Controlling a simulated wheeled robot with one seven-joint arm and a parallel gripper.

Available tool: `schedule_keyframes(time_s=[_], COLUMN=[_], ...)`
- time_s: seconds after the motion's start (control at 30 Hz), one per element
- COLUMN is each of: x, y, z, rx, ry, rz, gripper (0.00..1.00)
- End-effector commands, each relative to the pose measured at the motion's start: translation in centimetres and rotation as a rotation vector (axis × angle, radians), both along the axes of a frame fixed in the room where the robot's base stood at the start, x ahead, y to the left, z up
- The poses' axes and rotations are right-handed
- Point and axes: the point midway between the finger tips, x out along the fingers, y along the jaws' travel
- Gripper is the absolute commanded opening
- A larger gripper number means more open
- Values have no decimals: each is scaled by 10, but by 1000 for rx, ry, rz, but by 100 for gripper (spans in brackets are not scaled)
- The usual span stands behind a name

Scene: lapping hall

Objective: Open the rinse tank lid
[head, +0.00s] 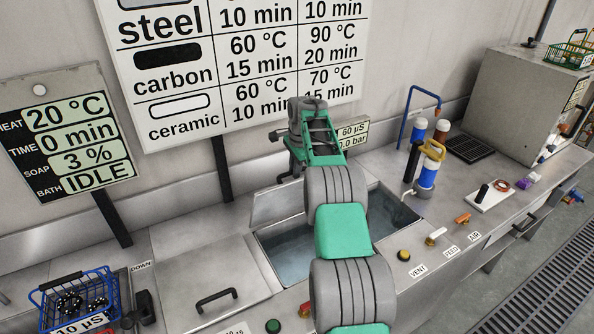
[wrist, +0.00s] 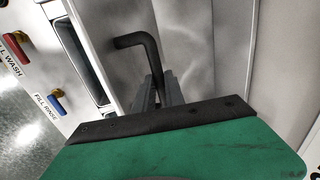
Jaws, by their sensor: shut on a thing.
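The rinse tank lid (head: 277,204) is a grey metal panel, raised and tilted up at the back of the open tank (head: 285,256). Water shows inside the tank below it. In the wrist view the lid's black bent handle (wrist: 136,41) runs down between the fingers of my gripper (wrist: 160,93). My gripper is shut on this handle. In the head view my gripper (head: 287,168) is above the lid, and my arm hides the right part of the lid and the middle of the tank.
A closed lid with a black handle (head: 217,300) lies left of the open tank. A blue wire basket (head: 76,292) is at the far left. A sign board (head: 245,60) hangs behind my arm.

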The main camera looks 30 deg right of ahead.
Motion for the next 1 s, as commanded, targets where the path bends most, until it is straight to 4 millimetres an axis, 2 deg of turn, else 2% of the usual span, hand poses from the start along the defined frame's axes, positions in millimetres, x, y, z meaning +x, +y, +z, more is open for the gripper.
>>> schedule_keyframes(time_s=[0.23,0.27,0.5,0.77,0.87,1.0], x=[-1,-1,-1,-2,-3,-9], y=[1,1,-2,-2,-2,-3], z=[-5,-5,-3,0,11,42], rx=[3,4,2,1,0,0], ry=[5,5,4,2,0,-1], rz=[2,2,-2,-2,-2,-2], gripper=[0,17,36,36,36,36])
